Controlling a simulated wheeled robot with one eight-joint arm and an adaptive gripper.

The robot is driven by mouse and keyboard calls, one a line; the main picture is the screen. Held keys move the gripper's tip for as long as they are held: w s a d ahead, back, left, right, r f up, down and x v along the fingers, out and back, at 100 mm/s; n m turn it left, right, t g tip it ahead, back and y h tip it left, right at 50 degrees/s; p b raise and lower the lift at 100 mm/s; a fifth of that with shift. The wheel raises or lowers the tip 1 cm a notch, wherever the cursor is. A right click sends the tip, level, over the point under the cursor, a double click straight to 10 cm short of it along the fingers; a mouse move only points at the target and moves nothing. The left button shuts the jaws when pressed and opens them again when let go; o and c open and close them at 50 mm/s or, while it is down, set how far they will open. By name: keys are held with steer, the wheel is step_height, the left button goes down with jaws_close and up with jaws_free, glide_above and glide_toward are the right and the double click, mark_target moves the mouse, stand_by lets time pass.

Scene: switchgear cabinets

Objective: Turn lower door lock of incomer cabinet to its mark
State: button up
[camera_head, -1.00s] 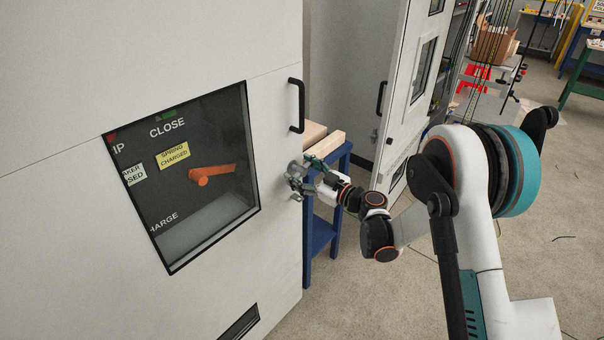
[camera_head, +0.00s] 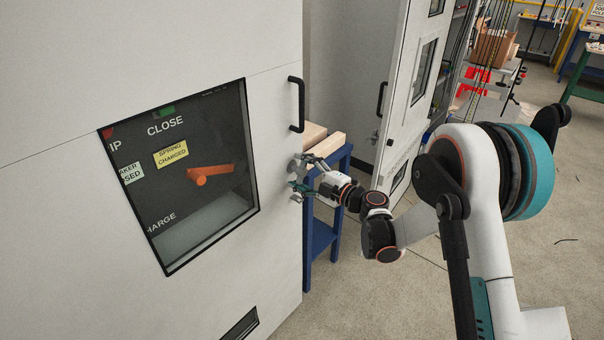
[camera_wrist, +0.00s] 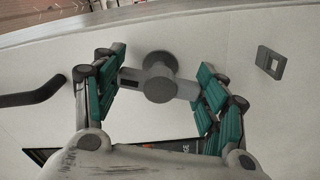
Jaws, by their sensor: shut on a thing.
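The lock (camera_wrist: 158,84) is a grey T-shaped handle with a round hub on the pale door of the cabinet (camera_head: 240,50). In the wrist view its crossbar lies nearly level, tilted slightly down to the right. My gripper (camera_head: 299,174) is at the door's right edge, below the black door handle (camera_head: 297,105). Its teal-padded fingers are shut on the two ends of the crossbar. I cannot make out a lock mark.
The door window (camera_head: 185,175) shows an orange lever inside. A blue stand (camera_head: 321,235) with wooden blocks is just behind my gripper. Another cabinet door (camera_head: 400,85) stands behind it. Grey floor is open at the lower right.

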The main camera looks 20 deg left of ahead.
steer(key=n, duration=0.4)
stand_by(0.7)
steer(key=o, duration=1.1)
steer(key=v, duration=1.2)
steer(key=shift+f, duration=0.1)
